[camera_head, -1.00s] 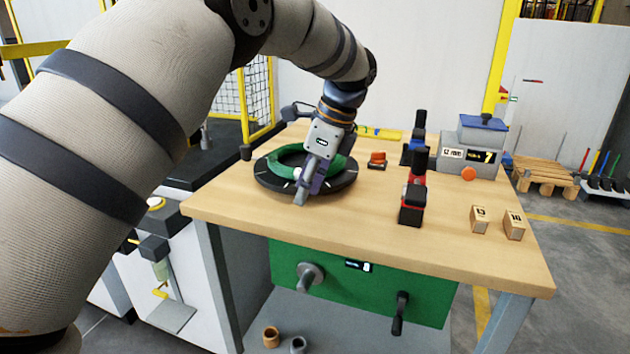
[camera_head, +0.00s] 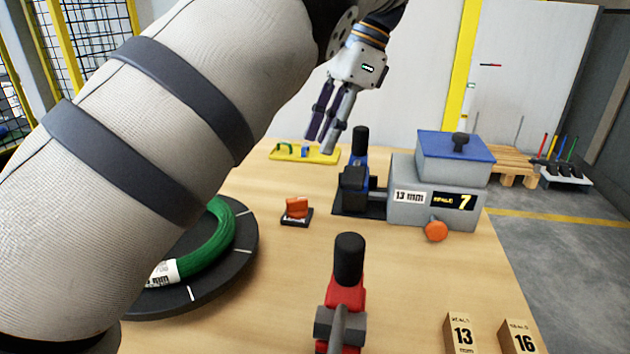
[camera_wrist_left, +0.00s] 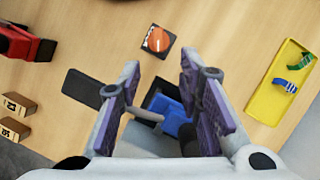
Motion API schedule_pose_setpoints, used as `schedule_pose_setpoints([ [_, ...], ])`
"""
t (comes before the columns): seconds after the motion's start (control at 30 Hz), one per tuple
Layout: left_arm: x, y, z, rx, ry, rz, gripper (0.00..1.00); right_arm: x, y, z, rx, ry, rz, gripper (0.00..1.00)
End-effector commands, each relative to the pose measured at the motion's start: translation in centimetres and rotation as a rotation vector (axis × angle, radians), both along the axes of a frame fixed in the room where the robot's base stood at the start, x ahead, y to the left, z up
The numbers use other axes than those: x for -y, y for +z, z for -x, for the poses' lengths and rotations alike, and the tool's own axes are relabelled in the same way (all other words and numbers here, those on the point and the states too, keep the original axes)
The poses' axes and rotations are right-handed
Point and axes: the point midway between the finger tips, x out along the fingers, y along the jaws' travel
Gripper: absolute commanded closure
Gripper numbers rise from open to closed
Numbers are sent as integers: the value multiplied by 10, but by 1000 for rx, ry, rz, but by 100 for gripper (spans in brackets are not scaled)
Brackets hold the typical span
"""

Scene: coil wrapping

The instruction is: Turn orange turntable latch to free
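The orange latch (camera_head: 297,208) is a small knob on a dark square base on the table, to the right of the turntable. It also shows in the left wrist view (camera_wrist_left: 157,40), beyond my fingertips. The dark round turntable (camera_head: 248,255) carries a green coil (camera_head: 222,240) with a white label, and my left arm hides much of both. My left gripper (camera_head: 328,145) is raised above the back of the table, fingers apart and empty, with the latch below and to its left. In the wrist view its fingers (camera_wrist_left: 160,85) are spread, with the blue tool beneath them. My right gripper is not in view.
A blue-and-black tool (camera_head: 355,180) stands behind the latch, and a red-and-black tool (camera_head: 345,300) stands in front. A grey machine (camera_head: 405,208) with a blue lid is at right. A yellow tray (camera_head: 290,155) lies behind.

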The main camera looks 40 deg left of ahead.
Motion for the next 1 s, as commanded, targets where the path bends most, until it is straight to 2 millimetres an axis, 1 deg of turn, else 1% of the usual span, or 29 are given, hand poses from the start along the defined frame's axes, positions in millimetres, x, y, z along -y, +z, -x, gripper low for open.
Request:
schedule_pose_setpoints([
  [0.07,-2,-7,6,1,1,0,68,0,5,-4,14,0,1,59],
  [0.17,-8,-29,16,2,1,-1,68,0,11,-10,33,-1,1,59],
  [0.3,-16,-64,26,3,0,-1,68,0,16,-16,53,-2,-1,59],
  [0.43,-21,-87,33,4,-1,0,68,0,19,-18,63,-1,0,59],
  [0.5,-23,-95,35,2,-2,-1,68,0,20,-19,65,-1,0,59],
  [0.6,-24,-101,37,4,-2,-2,68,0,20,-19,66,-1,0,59],
  [0.83,-24,-103,37,3,-2,-1,68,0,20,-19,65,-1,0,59],
  [0.87,-24,-103,37,3,-2,-1,74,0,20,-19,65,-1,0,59],
  [0.9,-24,-103,37,3,-3,-1,83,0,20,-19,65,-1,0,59],
  [0.97,-24,-103,37,3,-3,-1,97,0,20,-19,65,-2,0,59],
  [1.0,-24,-103,37,3,-3,-1,100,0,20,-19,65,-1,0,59],
])
